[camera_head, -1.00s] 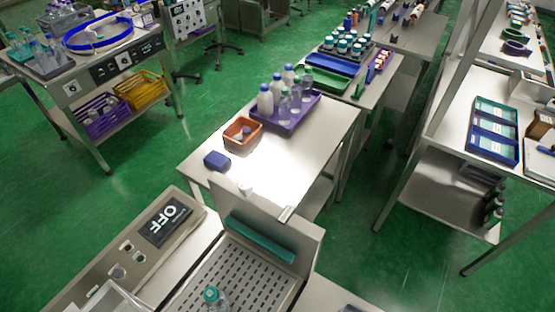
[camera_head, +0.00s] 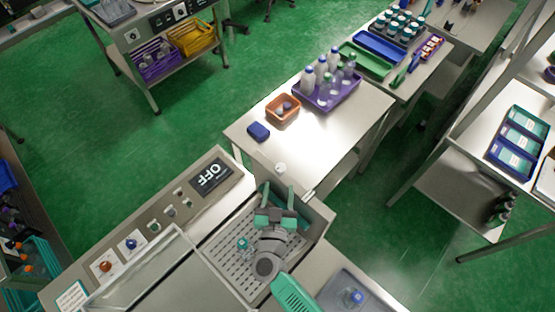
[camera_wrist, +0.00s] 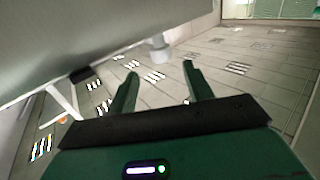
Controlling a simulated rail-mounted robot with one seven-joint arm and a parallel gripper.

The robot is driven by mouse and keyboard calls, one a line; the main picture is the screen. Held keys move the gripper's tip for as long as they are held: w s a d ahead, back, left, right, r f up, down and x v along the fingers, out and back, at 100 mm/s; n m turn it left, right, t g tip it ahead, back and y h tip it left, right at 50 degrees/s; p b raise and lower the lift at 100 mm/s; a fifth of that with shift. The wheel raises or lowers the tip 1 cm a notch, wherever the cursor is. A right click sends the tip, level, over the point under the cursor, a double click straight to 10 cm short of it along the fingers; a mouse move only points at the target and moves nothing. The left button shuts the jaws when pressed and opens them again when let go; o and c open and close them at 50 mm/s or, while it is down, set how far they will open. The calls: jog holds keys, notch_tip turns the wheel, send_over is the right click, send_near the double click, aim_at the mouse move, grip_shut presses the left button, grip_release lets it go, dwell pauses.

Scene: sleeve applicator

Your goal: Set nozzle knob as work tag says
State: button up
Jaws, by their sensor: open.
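My gripper (camera_head: 278,192) is open and empty over the back of the perforated tray (camera_head: 225,262) of the machine. The control panel has an orange knob (camera_head: 105,266), a blue knob (camera_head: 130,243) and a display (camera_head: 211,175) reading OFF. A card (camera_head: 71,297) lies at the panel's lower left; its text is too small to read.
A teal-capped bottle (camera_head: 243,244) stands on the perforated tray left of my arm. A grey tray (camera_head: 335,283) with a blue-capped item is at the lower right. A table behind holds a blue box (camera_head: 258,131), an orange bin (camera_head: 283,109) and a purple tray (camera_head: 325,92).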

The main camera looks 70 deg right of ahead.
aim_at(279, 173)
jog(key=x, duration=0.8)
jog(key=shift+w+a+b, duration=0.1)
jog(key=shift+w+b, duration=0.05)
jog(key=shift+b, duration=0.25)
jog(key=c, duration=1)
jog(key=shift+o, duration=0.2)
jog(key=shift+g, duration=0.3)
